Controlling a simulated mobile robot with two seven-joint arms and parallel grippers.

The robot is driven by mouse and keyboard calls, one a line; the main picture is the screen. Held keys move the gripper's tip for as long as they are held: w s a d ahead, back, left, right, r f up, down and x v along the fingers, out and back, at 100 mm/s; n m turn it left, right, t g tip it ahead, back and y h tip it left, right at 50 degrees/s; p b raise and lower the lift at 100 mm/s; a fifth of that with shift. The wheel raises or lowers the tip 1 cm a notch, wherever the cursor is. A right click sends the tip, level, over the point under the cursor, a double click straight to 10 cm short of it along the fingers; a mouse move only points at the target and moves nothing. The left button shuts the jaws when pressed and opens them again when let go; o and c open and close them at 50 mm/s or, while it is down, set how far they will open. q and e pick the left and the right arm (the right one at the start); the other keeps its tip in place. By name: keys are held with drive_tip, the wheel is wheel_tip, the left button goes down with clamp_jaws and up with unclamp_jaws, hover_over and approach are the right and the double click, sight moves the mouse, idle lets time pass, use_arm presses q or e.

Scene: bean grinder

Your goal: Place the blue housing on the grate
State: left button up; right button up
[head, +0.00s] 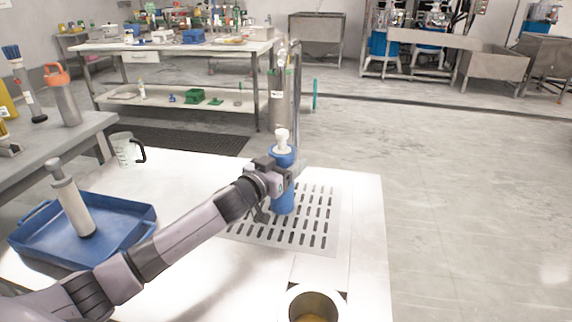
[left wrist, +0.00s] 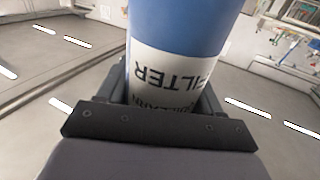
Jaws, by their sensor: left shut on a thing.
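The blue housing (head: 283,203) is an upright blue cylinder with a white knob-like top. My left gripper (head: 277,180) is shut around its middle. Its lower end is over the slotted metal grate (head: 320,228); I cannot tell whether it touches the grate. In the left wrist view the blue housing (left wrist: 180,35) fills the space between the fingers, with a white label reading FILTER upside down. The gripper hides part of the housing's middle in the head view. My right gripper is in neither view.
A blue tray (head: 125,210) with a white-and-grey cylinder (head: 73,205) stands at left on the white table (head: 365,200). A clear handled jug (head: 124,150) stands behind it. A round metal opening (head: 312,305) is at the front. The right end of the table is clear.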

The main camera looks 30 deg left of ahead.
use_arm(q)
drive_tip(key=o, duration=1.6)
drive_tip(key=shift+r, duration=0.15)
drive_tip(key=shift+s+a, duration=0.15)
drive_tip(key=shift+s, duration=0.45)
drive_tip(key=s+a, duration=0.1)
drive_tip(key=s, duration=0.9)
drive_tip(key=shift+s+a+p, duration=0.25)
drive_tip(key=shift+s+p, duration=0.05)
drive_tip(key=shift+s, duration=0.05)
